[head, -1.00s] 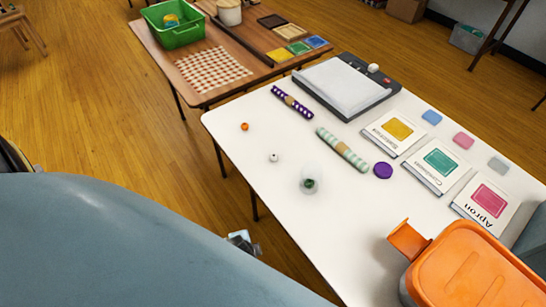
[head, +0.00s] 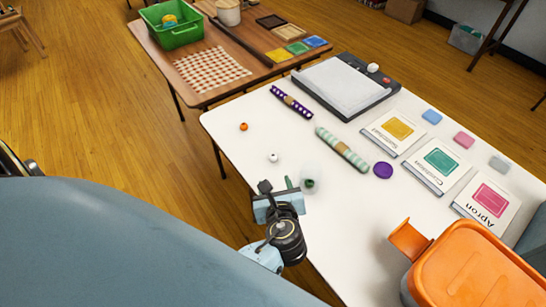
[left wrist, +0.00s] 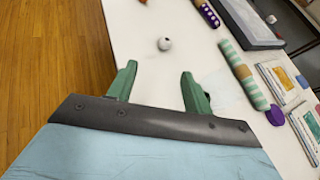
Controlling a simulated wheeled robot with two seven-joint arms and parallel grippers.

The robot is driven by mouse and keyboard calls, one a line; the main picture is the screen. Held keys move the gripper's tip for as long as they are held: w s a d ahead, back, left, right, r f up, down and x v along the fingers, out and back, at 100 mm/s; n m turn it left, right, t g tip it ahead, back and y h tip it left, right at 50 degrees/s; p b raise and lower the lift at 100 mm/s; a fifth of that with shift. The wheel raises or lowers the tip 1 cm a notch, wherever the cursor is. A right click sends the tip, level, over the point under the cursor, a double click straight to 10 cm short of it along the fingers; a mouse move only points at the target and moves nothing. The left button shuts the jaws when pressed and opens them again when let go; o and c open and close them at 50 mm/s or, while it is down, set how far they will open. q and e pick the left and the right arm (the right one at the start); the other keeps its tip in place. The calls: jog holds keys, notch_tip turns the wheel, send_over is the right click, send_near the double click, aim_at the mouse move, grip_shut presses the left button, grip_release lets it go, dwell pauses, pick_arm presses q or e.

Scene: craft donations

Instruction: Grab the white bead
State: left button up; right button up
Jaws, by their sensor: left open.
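The white bead (head: 273,157) is a small ball with a dark hole, lying on the white table near its left edge. It also shows in the left wrist view (left wrist: 164,44), just beyond the gap between my fingers. My left gripper (head: 277,185) is open and empty, with its green fingers (left wrist: 158,72) spread apart. It is on the near side of the bead, and neither finger appears to touch it. My right gripper is not in view.
A clear, see-through item with a dark green spot (head: 310,183) stands close to the right of my left gripper. An orange bead (head: 243,127) lies beyond the white bead. A mint striped roll (head: 341,149), a purple disc (head: 383,170) and an orange-lidded box (head: 470,270) lie farther right.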

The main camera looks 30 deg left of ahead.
aim_at(273, 159)
pick_arm(q)
jog(key=shift+w+d+r+m+t, duration=0.1)
jog(key=shift+w+d+m+t, duration=0.25)
jog(key=shift+m, duration=0.35)
jog(key=shift+w+a, duration=0.15)
jog(key=shift+w, duration=0.2)
jog(key=shift+m, duration=0.3)
jog(key=b+x, duration=0.1)
jog(key=x, duration=0.6)
jog(key=shift+b, duration=0.35)
jog(key=shift+w+a+f, duration=0.3)
jog(key=shift+f, duration=0.1)
jog(key=x, duration=0.1)
jog(key=b+x, duration=0.1)
jog(key=x, duration=0.1)
jog(key=shift+a+f+b, duration=0.2)
jog(key=shift+f+b, duration=0.1)
jog(key=shift+f, duration=0.2)
jog(key=shift+w+a+f, duration=0.15)
jog(key=shift+w+a, duration=0.15)
jog(key=shift+w, duration=0.1)
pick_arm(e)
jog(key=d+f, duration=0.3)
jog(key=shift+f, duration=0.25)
pick_arm(q)
jog(key=c, duration=1)
jog(key=shift+c, duration=0.2)
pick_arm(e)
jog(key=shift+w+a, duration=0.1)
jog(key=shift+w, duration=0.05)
